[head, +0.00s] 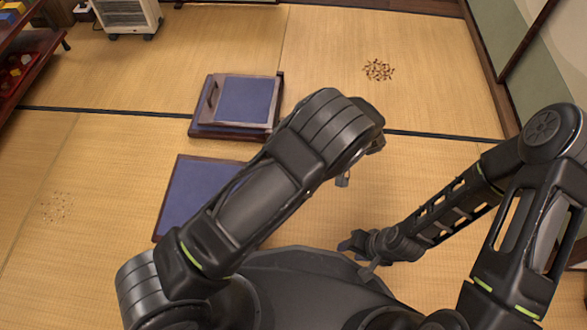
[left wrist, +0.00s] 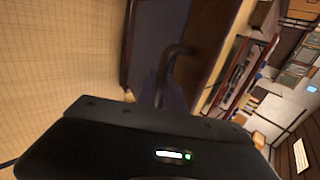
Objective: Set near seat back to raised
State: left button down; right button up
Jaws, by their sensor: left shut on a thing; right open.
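The near seat (head: 196,190), a blue cushion in a dark wooden frame, lies on the tatami. My left arm covers its right side, and its back is hidden in the head view. In the left wrist view a dark brown and blue panel (left wrist: 208,45), apparently the near seat back, stands close ahead with a curved dark handle (left wrist: 178,50). My left gripper (left wrist: 165,95) is shut on this handle, though the contact is blurred and dark. The back's angle is unclear. My right gripper (head: 360,256) is open and empty, low at the right, apart from the seat.
A second blue seat (head: 240,105) lies beyond the near one, its back folded flat. A white heater (head: 127,15) stands at the far left, beside a red-brown shelf (head: 25,55). Brown litter (head: 378,70) lies on the mat at the upper right.

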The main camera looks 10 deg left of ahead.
pick_arm(q)
jog(key=c, duration=1.8)
grip_release()
jog(key=shift+s+f, duration=0.15)
jog(key=shift+f, duration=0.25)
jog(key=o, duration=0.3)
jog(key=shift+d+r, duration=0.1)
jog(key=shift+r, duration=0.05)
jog(key=shift+o, duration=0.2)
jog(key=shift+w+d+r, duration=0.1)
jog(key=shift+w+r, duration=0.1)
jog(key=p+v, duration=0.2)
jog(key=v, duration=0.5)
jog(key=shift+r, duration=0.25)
